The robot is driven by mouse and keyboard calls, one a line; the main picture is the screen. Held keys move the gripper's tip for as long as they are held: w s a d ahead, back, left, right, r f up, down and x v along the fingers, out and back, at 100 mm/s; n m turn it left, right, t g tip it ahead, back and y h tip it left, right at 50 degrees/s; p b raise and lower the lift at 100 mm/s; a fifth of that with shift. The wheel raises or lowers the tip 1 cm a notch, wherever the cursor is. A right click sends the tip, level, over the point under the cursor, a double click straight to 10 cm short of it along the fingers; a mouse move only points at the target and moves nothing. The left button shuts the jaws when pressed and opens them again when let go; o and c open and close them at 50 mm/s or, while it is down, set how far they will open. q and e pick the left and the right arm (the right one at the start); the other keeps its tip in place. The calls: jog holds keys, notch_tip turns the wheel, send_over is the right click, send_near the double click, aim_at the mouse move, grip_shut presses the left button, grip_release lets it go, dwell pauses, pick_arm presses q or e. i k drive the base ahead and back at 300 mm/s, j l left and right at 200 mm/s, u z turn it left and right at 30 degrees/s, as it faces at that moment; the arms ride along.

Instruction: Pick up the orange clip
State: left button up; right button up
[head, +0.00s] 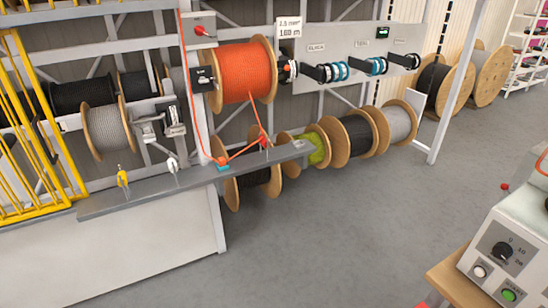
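I cannot tell for certain which thing is the orange clip. A small yellow to yellow-orange clip-like piece (123,177) stands upright on the grey ledge (140,198), towards its left end. A white piece of similar shape (172,164) stands to its right. Further right, a small red piece (264,142) stands where the orange cable (243,153) bends, and a small orange-red piece (221,160) is beside a teal block (223,168). Neither of my grippers is in view.
An orange cable reel (238,73) hangs above the ledge, its cable running down. Several other reels stand behind. A yellow rack (50,130) borders the left. A control box (510,250) is at lower right. The floor (330,230) between is clear.

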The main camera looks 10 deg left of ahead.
aim_at(221, 161)
jog(key=i+j+z, duration=0.3)
jog(key=j, duration=0.45)
jog(key=j+z, duration=0.35)
jog(key=j, duration=0.35)
jog(key=i+j+z, duration=0.1)
jog(key=j+z, duration=0.2)
jog(key=j, duration=0.55)
